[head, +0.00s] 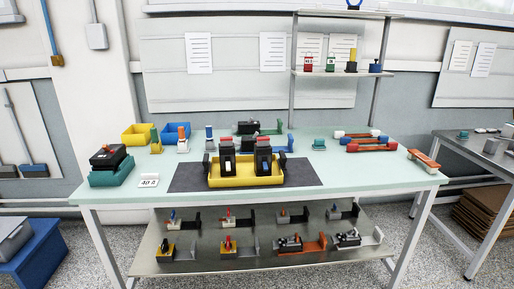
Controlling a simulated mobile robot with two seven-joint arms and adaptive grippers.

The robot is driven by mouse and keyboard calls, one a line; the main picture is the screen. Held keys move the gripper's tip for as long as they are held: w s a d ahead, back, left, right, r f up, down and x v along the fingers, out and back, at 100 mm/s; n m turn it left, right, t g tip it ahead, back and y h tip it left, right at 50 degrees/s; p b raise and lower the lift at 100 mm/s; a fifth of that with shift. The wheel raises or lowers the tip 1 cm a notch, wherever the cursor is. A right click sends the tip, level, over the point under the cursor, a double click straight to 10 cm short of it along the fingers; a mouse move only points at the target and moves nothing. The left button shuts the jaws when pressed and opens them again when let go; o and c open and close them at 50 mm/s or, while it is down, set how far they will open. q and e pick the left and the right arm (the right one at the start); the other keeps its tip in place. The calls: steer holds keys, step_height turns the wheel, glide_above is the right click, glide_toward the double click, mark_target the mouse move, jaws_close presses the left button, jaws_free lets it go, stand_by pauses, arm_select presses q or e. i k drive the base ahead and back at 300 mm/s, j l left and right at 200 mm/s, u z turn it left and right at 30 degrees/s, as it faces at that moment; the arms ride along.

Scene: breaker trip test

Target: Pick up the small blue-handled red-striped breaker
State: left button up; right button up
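I cannot single out a small breaker with both a blue handle and a red stripe; the parts are too small. Small upright blue-topped pieces stand on the pale green table, one (209,138) left of centre and one (290,143) right of the yellow tray. An orange-topped light piece (183,138) stands further left. On the lower shelf, a small device (172,216) at the far left seems to show red and blue. Two black upright units (227,157) (263,157) stand in the yellow tray (246,181). Neither of my grippers shows.
The tray sits on a dark mat (189,178). A teal block with a black top (109,168) and a "40 A" card (149,181) stand left. Red and blue bar-like tools (369,146) lie right. Several devices fill the lower shelf (210,264).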

mark_target(262, 149)
steer(key=i+j+z, duration=0.1)
steer(key=i, duration=0.35)
steer(key=i+j, duration=0.35)
steer(key=i+j+z, duration=0.15)
steer(key=i, duration=0.35)
steer(key=j, duration=0.1)
